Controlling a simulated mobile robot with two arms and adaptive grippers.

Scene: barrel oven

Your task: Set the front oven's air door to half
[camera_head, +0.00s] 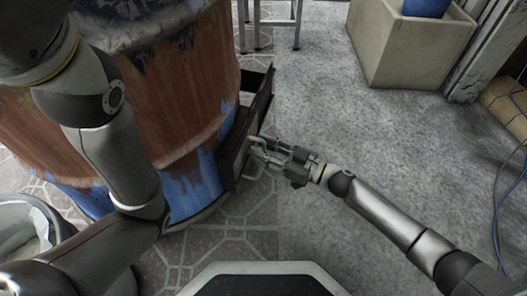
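The front oven is a rusty, blue-flaked barrel (165,110) on the left. A dark metal air door housing (259,98) juts from its low right side, with a dark plate (231,160) at its near end. A pale handle (250,165) shows beside the plate. My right gripper (262,149) is at this handle, its fingertips overlapping it in the picture. I cannot tell whether the fingers are closed on the handle or only around it. How far the air door stands open is unclear. My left arm crosses in front of the barrel; its gripper is out of view.
A bin with a pale liner (25,232) stands at the lower left. A metal stool (270,22) and a beige planter (408,45) stand at the back. Blue cables (497,190) lie at the right. The grey floor right of the oven is mostly clear.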

